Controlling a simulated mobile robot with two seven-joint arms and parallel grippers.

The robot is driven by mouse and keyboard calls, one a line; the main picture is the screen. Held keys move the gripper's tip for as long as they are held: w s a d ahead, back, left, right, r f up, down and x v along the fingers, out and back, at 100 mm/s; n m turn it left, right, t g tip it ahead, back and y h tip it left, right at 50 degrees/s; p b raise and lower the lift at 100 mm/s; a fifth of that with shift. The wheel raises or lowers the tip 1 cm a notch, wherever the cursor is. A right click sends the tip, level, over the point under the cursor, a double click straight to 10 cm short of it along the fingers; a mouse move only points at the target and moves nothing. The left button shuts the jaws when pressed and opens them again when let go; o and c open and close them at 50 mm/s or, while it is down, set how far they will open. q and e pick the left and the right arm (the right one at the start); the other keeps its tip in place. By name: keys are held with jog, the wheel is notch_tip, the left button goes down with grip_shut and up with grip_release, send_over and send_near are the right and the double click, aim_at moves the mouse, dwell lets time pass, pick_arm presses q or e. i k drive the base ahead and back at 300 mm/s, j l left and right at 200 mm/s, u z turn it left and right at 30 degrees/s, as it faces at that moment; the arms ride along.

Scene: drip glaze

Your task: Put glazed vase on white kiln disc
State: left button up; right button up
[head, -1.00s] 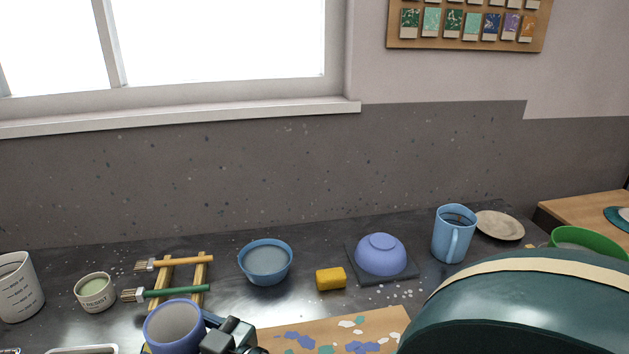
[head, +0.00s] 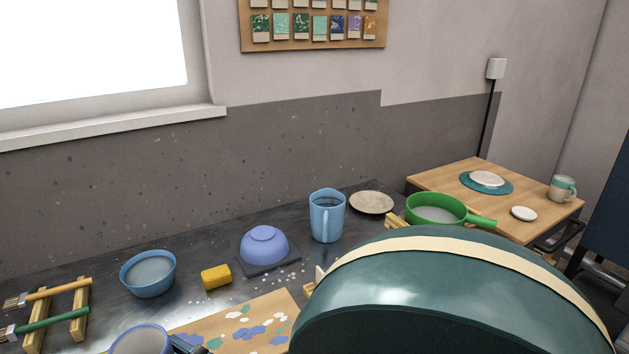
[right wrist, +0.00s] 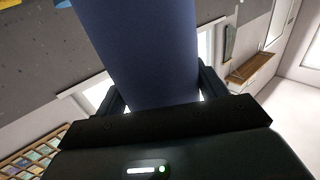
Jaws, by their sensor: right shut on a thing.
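The glazed vase, a blue-violet cylinder, has its open rim (head: 140,342) at the bottom edge of the head view. Its blue wall (right wrist: 145,50) fills the middle of the right wrist view. My right gripper (right wrist: 160,95) is shut on it, one finger on each side; only a dark bit of this gripper (head: 187,345) shows in the head view. A white disc (head: 487,178) lies on a round teal mat on the wooden side table at the right. A smaller white disc (head: 523,213) lies nearer. My left gripper is out of view.
The dark counter holds a blue bowl (head: 148,273), a yellow sponge (head: 216,276), an upturned violet bowl (head: 264,245), a blue mug (head: 326,216) and a beige plate (head: 371,202). A green pan (head: 436,209) and a two-tone mug (head: 562,188) stand near the discs' side. Bare wood surrounds the discs.

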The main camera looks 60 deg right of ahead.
aim_at(524, 211)
jog(key=k+l+z, duration=0.15)
jog(key=k, duration=0.7)
jog(key=k+l+z, duration=0.1)
jog(key=z, duration=1)
jog(key=i+l, duration=0.15)
jog(key=l, duration=0.2)
jog(key=i+l, duration=0.1)
jog(key=l, duration=0.3)
jog(key=i+l, duration=0.15)
jog(key=l, duration=0.2)
jog(key=i+l, duration=0.1)
jog(key=l, duration=0.3)
jog(key=i+l, duration=0.15)
jog(key=l, duration=0.2)
jog(key=i+l, duration=0.1)
jog(key=l, duration=0.3)
jog(key=i+l, duration=0.15)
jog(key=l, duration=0.2)
jog(key=i+l, duration=0.1)
jog(key=l, duration=0.3)
